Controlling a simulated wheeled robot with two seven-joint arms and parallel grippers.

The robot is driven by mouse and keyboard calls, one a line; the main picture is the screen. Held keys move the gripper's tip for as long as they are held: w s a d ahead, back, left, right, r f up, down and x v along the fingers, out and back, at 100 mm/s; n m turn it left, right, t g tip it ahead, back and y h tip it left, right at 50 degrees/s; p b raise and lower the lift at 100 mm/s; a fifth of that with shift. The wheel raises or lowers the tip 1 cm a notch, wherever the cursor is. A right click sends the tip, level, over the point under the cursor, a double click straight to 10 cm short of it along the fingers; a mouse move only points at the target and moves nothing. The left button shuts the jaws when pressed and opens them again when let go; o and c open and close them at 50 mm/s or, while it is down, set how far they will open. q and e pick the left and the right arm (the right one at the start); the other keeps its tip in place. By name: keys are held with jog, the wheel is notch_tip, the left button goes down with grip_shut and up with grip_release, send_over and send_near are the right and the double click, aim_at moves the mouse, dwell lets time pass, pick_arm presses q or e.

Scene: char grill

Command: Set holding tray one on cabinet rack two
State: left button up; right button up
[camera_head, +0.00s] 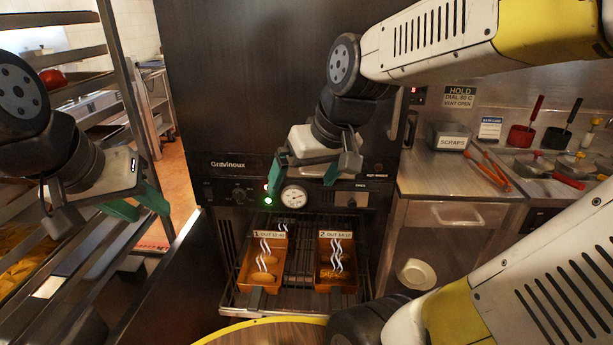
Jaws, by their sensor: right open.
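Holding tray one (247,277), an orange-brown tray labelled "1 OUT 12:40", sits on the left of a wire rack (286,300) at the front of the dark cabinet (270,85). Tray two (323,283), labelled "2 OUT 13:10", sits to its right. My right gripper (303,180) is open and empty, above the trays before the cabinet's dial panel. My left gripper (149,211) is at the left by the shelf rack, its green fingers apart with nothing visible between them.
A metal shelf rack (112,45) with food and a tomato (52,79) stands at left. A steel counter (445,176) at right holds a scraps bin (448,136), red tongs (489,170) and pans. A yellow-rimmed round surface (265,331) is in front.

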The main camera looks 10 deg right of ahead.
jog(key=s, duration=0.1)
jog(key=s+d+r+m, duration=0.1)
jog(key=s, duration=0.1)
jog(key=s+r+m+t, duration=0.1)
jog(key=s, duration=0.1)
jog(key=shift+d, duration=0.3)
jog(key=shift+c, duration=0.2)
dwell(0.7)
